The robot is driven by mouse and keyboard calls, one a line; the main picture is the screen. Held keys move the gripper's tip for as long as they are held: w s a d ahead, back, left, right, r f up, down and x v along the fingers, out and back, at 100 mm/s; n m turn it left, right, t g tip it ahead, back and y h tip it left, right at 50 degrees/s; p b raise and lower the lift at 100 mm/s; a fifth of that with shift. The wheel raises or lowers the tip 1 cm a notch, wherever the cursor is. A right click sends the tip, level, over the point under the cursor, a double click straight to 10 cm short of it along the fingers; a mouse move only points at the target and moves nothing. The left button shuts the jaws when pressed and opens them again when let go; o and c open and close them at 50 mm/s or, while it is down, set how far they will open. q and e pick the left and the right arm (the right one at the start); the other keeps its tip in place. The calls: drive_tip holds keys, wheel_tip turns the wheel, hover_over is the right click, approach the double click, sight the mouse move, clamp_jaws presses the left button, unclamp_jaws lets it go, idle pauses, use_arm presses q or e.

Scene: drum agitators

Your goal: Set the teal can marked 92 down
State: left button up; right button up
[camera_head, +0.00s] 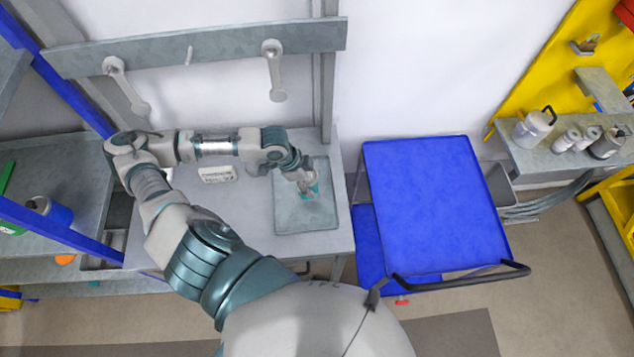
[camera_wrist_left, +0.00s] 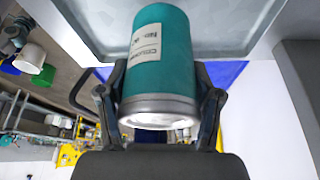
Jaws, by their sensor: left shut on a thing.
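The teal can (camera_head: 314,191) is at the grey tray (camera_head: 290,224) on the bench, and shows only in small part beside my gripper in the head view. In the left wrist view the teal can (camera_wrist_left: 160,55) fills the middle, with a white label and a silver rim; the marking is too small to read. My left gripper (camera_head: 306,184) is shut on the can, one finger on each side. The tray (camera_wrist_left: 230,35) shows behind the can in the left wrist view; I cannot tell whether they touch. My right gripper is not in view.
A white sign block (camera_head: 218,174) stands on the bench left of the tray. A blue cart (camera_head: 430,205) with a bare top and black handle is to the right. A grey rail (camera_head: 200,47) with hanging levers runs above. A shelf (camera_head: 555,158) at right holds several containers.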

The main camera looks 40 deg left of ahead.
sight(317, 185)
use_arm(q)
drive_tip(key=shift+w+d+f, duration=0.1)
drive_tip(key=shift+w+d, duration=0.1)
drive_tip(key=shift+w, duration=0.3)
drive_tip(key=shift+w+d, duration=0.15)
drive_tip(key=shift+w, duration=0.3)
drive_tip(key=f, duration=0.3)
drive_tip(key=shift+a+f+p, duration=0.25)
drive_tip(key=shift+f+p, duration=0.05)
drive_tip(key=shift+f, duration=0.1)
drive_tip(key=shift+d, duration=0.4)
drive_tip(key=o, duration=1.4)
drive_tip(key=shift+a, duration=0.1)
drive_tip(key=shift+a, duration=0.1)
